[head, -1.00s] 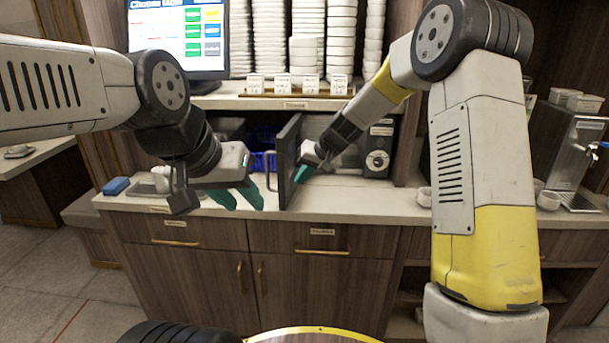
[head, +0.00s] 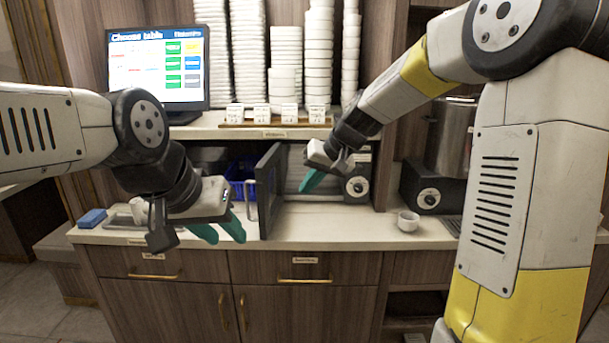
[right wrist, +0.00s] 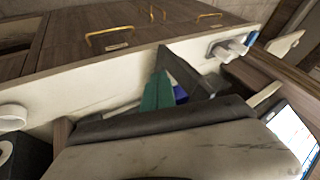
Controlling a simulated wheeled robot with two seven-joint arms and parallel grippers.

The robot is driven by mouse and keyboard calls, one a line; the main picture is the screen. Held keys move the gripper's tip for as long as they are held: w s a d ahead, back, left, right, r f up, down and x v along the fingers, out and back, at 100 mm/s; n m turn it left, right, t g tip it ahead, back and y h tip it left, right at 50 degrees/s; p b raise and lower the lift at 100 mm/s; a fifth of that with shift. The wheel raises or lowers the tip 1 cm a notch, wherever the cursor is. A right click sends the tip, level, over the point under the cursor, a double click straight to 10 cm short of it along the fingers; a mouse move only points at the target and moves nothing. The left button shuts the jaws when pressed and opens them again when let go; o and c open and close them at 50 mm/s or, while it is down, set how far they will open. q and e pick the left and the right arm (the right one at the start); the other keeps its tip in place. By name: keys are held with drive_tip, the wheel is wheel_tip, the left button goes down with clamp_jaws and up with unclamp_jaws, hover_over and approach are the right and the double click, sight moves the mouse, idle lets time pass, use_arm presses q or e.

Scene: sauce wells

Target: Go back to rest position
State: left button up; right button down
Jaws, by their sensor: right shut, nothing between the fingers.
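My left gripper (head: 228,241) hangs over the left part of the counter in the head view. Its two teal fingers are apart with nothing between them. My right gripper (head: 307,189) is in the air to the right of an open dark door (head: 270,190), in front of the shelf opening. Its teal fingers are together and empty. In the right wrist view the shut fingers (right wrist: 157,92) point toward the counter front, with no object held.
The counter (head: 340,235) holds a blue sponge (head: 92,218) at left and a white cup (head: 408,221) at right. A blue bin (head: 239,175) sits behind the open door. White bowl stacks (head: 318,50) and a screen (head: 158,65) stand on the shelf above.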

drive_tip(key=s+d+r+h, duration=0.1)
drive_tip(key=s+d, duration=0.3)
drive_tip(key=s, duration=0.4)
drive_tip(key=s+d+r+m+t+h, duration=0.1)
drive_tip(key=s+d, duration=0.4)
drive_tip(key=s, duration=0.4)
drive_tip(key=s+d+r+h, duration=0.1)
drive_tip(key=s+d, duration=0.4)
drive_tip(key=s, duration=0.4)
drive_tip(key=shift+s+d+r+t+h, duration=0.2)
drive_tip(key=shift+s+r+t+h, duration=0.1)
drive_tip(key=shift+t, duration=0.1)
